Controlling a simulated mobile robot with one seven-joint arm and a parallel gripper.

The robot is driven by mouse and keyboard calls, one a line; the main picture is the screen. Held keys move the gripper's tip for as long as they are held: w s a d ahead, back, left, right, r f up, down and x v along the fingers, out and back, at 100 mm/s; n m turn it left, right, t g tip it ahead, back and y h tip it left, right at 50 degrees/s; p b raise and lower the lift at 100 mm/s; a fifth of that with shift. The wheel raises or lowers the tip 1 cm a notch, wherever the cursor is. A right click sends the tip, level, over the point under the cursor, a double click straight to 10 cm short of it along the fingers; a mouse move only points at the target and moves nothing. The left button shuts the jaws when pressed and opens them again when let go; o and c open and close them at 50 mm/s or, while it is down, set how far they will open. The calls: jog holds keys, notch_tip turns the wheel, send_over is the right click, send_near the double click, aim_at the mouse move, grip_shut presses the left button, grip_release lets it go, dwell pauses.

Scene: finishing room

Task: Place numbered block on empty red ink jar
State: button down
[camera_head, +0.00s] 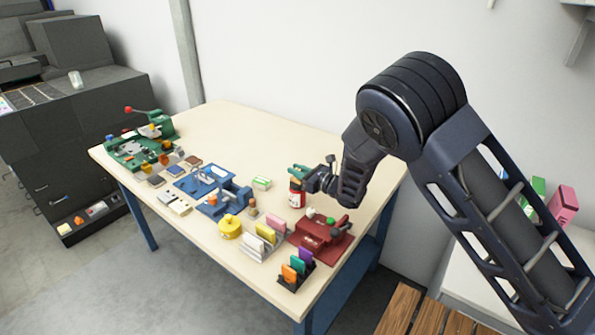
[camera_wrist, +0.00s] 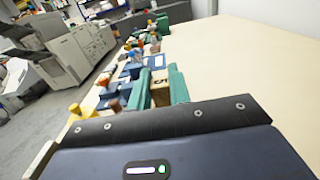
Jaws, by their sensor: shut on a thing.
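My gripper (camera_head: 299,172) is over the right part of the table, its green fingers pointing left. In the wrist view, its two green fingers (camera_wrist: 159,90) are shut on a tan wooden block (camera_wrist: 160,88) with a dark number on it, which looks like a 5. A red jar (camera_head: 296,196) with a pale label stands right below the fingers in the head view. Whether the block touches the jar or is held above it, I cannot tell. The fingers hide most of the block in the head view.
A small green-and-white box (camera_head: 261,183) is left of the jar. The table's back (camera_head: 260,130) is clear.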

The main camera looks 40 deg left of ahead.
jog(key=shift+f, duration=0.15)
jog(key=c, duration=1.3)
grip_release()
jog(key=shift+r, duration=0.25)
jog(key=d, duration=1.2)
